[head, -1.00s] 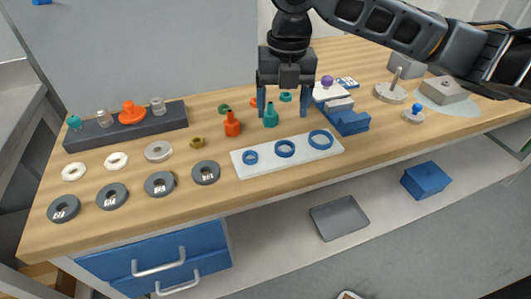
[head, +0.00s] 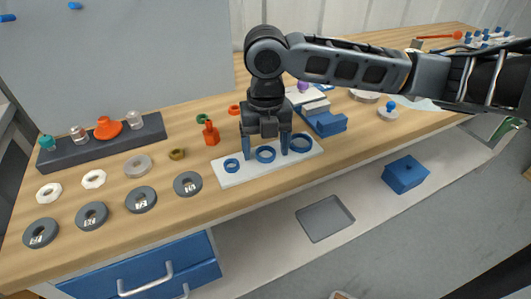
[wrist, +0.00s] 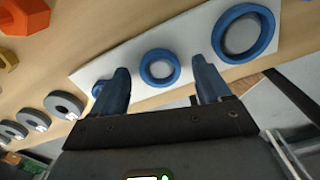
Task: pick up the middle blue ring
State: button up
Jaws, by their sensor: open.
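Three blue rings of differing size lie in a row on a white plate (head: 229,180). The middle blue ring (head: 265,155) lies between the small ring (head: 231,165) and the large ring (head: 300,143). My gripper (head: 267,150) is open and points down above the middle ring. In the wrist view the middle ring (wrist: 159,67) shows whole between and beyond the two blue fingertips (wrist: 162,75), with nothing held. The large ring (wrist: 244,33) is to the right there, and the small ring (wrist: 99,88) is partly hidden by the left finger.
Several grey discs (head: 187,184) lie left of the plate. An orange bottle-shaped part (head: 211,133) stands behind it, and a blue block (head: 328,124) sits close to its right end. The table's front edge runs just before the plate.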

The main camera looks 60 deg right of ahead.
jog(key=shift+c, duration=0.4)
jog(key=c, duration=1)
jog(key=shift+r, duration=0.55)
notch_tip(320, 180, up, 3)
jog(key=shift+f, duration=0.2)
jog(key=s+d+r, duration=0.1)
jog(key=d+r, duration=0.2)
jog(key=s+d+r+p, duration=0.1)
jog(key=s+d+r, duration=0.1)
jog(key=d+r, duration=0.2)
jog(key=s+d+r, duration=0.1)
jog(key=d+r, duration=0.2)
jog(key=r, duration=0.1)
jog(key=shift+s+d+r+p, duration=0.15)
jog(key=shift+d+p, duration=0.25)
jog(key=shift+d, duration=0.1)
